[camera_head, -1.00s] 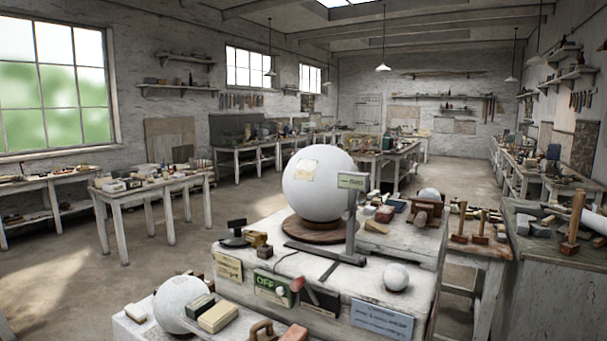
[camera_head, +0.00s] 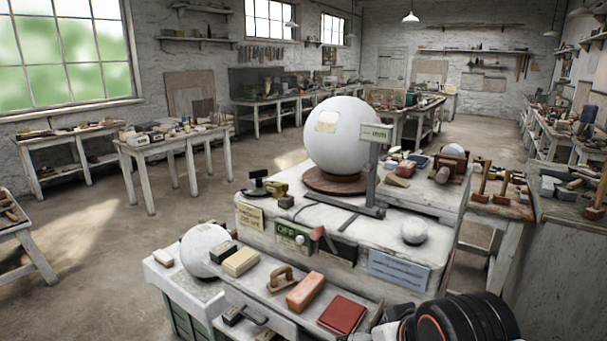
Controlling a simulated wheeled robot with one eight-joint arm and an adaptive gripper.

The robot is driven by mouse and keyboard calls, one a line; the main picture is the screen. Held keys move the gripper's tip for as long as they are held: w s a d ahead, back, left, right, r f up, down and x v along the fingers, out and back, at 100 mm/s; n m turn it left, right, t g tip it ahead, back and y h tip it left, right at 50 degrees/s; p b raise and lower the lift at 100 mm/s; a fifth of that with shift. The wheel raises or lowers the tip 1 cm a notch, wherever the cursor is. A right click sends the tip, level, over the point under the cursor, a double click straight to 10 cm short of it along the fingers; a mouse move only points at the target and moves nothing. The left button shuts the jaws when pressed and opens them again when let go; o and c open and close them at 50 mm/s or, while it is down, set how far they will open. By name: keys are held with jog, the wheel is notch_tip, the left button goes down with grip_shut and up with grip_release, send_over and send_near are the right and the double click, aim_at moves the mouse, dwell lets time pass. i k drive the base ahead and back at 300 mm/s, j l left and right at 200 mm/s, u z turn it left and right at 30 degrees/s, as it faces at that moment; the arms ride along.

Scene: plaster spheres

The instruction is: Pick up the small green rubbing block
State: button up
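A small dark green block (camera_head: 223,252) lies on the low front part of the white workbench. It sits between a white plaster sphere (camera_head: 205,249) on its left and a cream block (camera_head: 241,262) on its right. A black part of my arm with an orange ring (camera_head: 462,320) shows at the bottom right, well away from the green block. My gripper is not in view.
A wooden-handled tool (camera_head: 281,279), an orange-red block (camera_head: 306,291) and a red block (camera_head: 342,315) lie right of the cream block. Behind stands a raised white bench with a large sphere (camera_head: 341,137) and a grey upright post (camera_head: 374,170). Floor on the left is open.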

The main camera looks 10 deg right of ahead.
aim_at(219, 254)
jog(key=i+j, duration=0.9)
jog(key=i, duration=0.15)
